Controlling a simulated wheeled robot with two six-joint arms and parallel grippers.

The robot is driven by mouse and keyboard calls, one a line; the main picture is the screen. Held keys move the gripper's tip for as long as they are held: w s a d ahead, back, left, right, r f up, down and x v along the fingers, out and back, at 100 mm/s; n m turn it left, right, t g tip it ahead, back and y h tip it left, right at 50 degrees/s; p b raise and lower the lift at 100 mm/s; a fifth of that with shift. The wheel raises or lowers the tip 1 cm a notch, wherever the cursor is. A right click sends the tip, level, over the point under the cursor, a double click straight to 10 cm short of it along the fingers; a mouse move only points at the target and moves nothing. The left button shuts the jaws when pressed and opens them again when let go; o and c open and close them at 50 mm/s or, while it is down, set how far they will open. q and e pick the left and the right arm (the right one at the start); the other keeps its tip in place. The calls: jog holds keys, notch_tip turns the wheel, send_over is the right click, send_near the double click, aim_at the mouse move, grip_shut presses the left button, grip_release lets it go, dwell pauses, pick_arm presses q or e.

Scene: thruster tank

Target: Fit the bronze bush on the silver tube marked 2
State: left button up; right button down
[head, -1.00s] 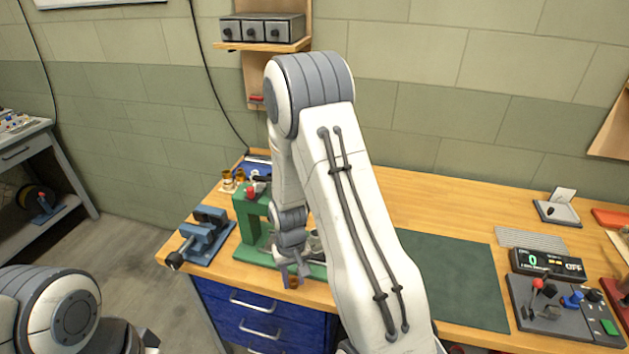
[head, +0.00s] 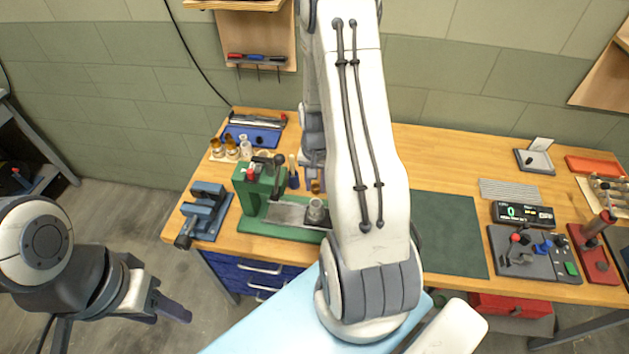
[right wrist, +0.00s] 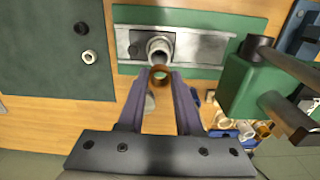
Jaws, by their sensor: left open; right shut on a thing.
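A silver tube (head: 316,211) stands upright on the metal bed of the green press (head: 262,190). In the right wrist view its open end (right wrist: 160,47) shows; I cannot read a number on it. My right gripper (head: 313,183) is shut on a bronze bush (right wrist: 159,75), held at the fingertips. In the right wrist view the bush appears just below the tube's open end, not lined up with it; I cannot tell the height gap. My left gripper (head: 172,312) is open and empty, off to the left of the bench over the floor.
A wooden rack at the back left holds bronze bushes (head: 231,150) and a silver piece (head: 245,147). A blue vise (head: 206,211) stands left of the press. The dark green mat (head: 448,235) carries a black and a pale ring-like part (right wrist: 89,57).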

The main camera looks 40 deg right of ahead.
jog(key=shift+f+b, duration=2.05)
jog(key=shift+f, duration=0.7)
jog(key=c, duration=0.5)
grip_release()
jog(key=shift+r, duration=0.1)
notch_tip(320, 180, up, 10)
jog(key=b, duration=0.2)
jog(key=shift+r, duration=0.15)
